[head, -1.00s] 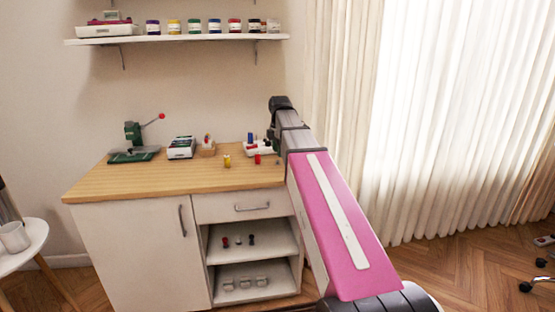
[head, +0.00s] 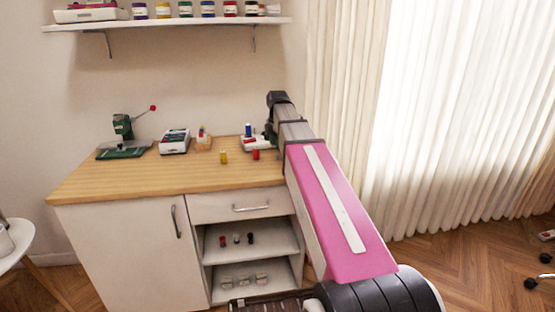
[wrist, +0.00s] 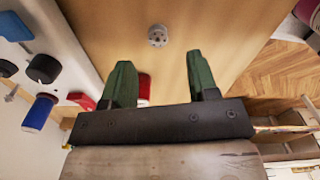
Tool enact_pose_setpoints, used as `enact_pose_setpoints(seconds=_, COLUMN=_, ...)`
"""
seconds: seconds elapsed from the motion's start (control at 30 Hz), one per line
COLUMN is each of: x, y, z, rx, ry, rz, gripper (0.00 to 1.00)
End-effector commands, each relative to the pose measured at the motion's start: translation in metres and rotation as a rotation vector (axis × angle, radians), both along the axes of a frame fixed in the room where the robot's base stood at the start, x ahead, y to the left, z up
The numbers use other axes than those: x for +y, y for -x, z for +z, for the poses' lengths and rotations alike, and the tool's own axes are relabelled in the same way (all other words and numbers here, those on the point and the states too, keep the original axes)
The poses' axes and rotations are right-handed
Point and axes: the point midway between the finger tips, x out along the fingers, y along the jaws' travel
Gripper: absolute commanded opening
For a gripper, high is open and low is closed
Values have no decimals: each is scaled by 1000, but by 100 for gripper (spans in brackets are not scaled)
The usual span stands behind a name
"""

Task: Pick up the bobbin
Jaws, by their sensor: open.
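A small, round silver-grey bobbin (wrist: 158,36) with holes in its face rests on the wooden countertop in the wrist view. My gripper (wrist: 160,63) is open and empty, its two green fingers spread apart. The bobbin appears just beyond the fingertips, between their lines, and is not touching them. In the head view my arm reaches over the right end of the counter (head: 130,178), and its dark wrist hides much of the gripper. I cannot make out the bobbin in the head view.
A white machine (head: 257,143) with a blue spool (head: 248,130) stands close by the gripper. A red spool (head: 255,154) and a yellow spool (head: 223,158) stand left of it. A green press (head: 123,150) is farther left. The counter's front is clear.

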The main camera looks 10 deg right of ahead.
Motion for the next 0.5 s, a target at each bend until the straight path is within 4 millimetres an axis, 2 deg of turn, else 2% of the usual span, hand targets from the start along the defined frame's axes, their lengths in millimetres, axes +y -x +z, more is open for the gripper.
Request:
enact_pose_setpoints(seconds=0.17, x=0, y=-1, z=-9, rx=1, ry=0, rz=0, gripper=54)
enact_pose_setpoints(seconds=0.5, x=-1, y=-3, z=-50, rx=1, ry=0, rz=0, gripper=54)
